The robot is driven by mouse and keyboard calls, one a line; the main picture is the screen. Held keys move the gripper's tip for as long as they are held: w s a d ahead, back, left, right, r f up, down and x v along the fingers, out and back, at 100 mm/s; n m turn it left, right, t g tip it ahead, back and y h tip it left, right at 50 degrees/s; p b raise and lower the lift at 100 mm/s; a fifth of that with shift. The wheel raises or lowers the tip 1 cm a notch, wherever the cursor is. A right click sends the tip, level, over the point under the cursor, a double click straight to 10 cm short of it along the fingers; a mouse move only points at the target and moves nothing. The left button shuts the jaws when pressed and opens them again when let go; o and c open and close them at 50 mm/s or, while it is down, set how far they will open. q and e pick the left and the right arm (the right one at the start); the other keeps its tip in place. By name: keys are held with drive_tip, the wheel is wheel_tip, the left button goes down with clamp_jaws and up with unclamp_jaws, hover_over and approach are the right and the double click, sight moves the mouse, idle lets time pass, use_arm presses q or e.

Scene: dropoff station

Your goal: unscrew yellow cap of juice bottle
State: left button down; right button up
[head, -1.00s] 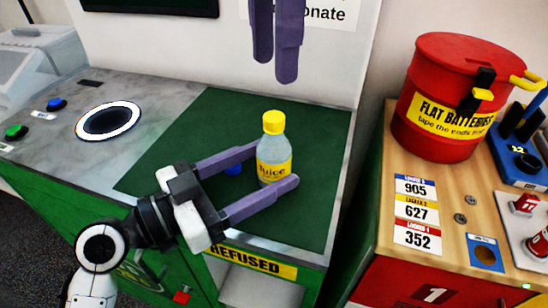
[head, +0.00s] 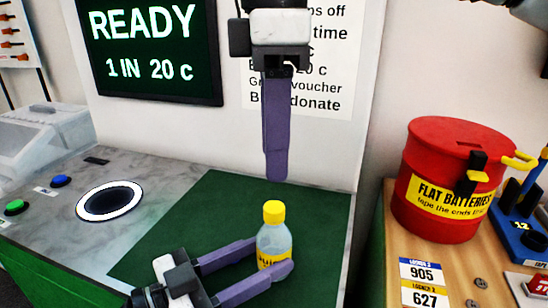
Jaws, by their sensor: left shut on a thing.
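The juice bottle (head: 274,240) stands upright on the green mat, clear with a yellow label. Its yellow cap (head: 273,212) is on top. My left gripper (head: 272,258) is shut on the bottle's lower body, one finger behind and one in front, partly covering the label. My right gripper (head: 275,178) points straight down from the top, its fingertips a little above the cap and apart from it in the picture. Its fingers line up one behind the other, so the gap between them is hidden.
The green mat (head: 215,200) is otherwise mostly clear. A dark round opening with a white ring (head: 110,201) is at the left. A wall with a READY screen (head: 150,45) stands behind. A red battery drum (head: 440,185) stands on the wooden counter at the right.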

sight(274, 206)
wheel_tip(274, 206, down, 8)
drive_tip(key=shift+r, duration=0.1)
idle(0.4)
clamp_jaws()
